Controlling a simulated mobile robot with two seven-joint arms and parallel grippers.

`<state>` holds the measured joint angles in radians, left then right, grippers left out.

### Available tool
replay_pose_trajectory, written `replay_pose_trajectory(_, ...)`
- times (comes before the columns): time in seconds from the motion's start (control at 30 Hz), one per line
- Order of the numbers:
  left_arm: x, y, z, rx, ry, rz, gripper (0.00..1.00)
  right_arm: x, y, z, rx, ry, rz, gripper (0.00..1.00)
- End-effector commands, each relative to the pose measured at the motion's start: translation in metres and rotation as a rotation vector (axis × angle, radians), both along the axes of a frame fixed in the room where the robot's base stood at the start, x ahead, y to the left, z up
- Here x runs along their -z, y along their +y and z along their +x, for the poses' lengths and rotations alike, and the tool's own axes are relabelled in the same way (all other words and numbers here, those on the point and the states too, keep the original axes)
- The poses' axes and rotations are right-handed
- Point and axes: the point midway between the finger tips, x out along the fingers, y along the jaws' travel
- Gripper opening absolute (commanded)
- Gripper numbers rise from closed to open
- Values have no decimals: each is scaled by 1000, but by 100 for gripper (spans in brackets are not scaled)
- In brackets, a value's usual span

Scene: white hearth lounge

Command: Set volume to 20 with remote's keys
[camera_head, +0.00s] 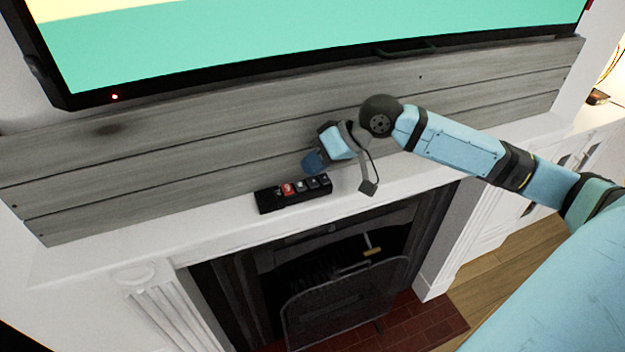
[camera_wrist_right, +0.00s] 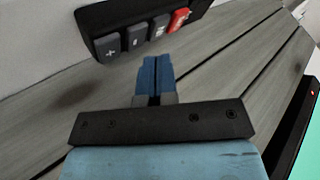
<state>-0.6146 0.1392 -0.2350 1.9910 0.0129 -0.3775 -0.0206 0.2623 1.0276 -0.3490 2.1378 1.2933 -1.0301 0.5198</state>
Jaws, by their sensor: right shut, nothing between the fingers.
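The black remote (camera_head: 267,204) lies on the white mantel shelf, with a row of grey keys and one red key (camera_head: 287,189). In the right wrist view the remote (camera_wrist_right: 115,18) is at the top, with a plus key (camera_wrist_right: 110,50), a minus key (camera_wrist_right: 136,38), another grey key and the red key (camera_wrist_right: 179,19). My right gripper (camera_head: 312,163) is shut and empty, its blue fingertips close to the remote on the wall side. In the right wrist view the fingertips (camera_wrist_right: 155,62) sit just below the key row; contact cannot be told. My left gripper is out of view.
The television (camera_head: 300,35) hangs above grey wood planks (camera_head: 150,150); its visible part shows yellow and green, with no number. A small red light is on its frame. The mantel shelf (camera_head: 150,240) is bare left of the remote. A fireplace with a dark screen (camera_head: 345,300) is below.

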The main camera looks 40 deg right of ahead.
Motion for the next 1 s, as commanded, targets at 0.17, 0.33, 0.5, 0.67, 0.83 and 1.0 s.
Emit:
replay_pose_trajectory(0.17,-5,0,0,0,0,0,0,4,0,0,1,2,1,0)
replay_pose_trajectory(0.33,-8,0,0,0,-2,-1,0,9,0,0,0,2,0,0)
replay_pose_trajectory(0.5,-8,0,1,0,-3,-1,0,9,0,0,-1,1,0,0)
replay_pose_trajectory(0.67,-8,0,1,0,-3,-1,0,9,0,0,-1,1,0,0)
replay_pose_trajectory(0.83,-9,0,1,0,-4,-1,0,11,0,0,-1,1,0,0)
replay_pose_trajectory(1.0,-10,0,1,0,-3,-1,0,13,0,0,0,0,0,0)
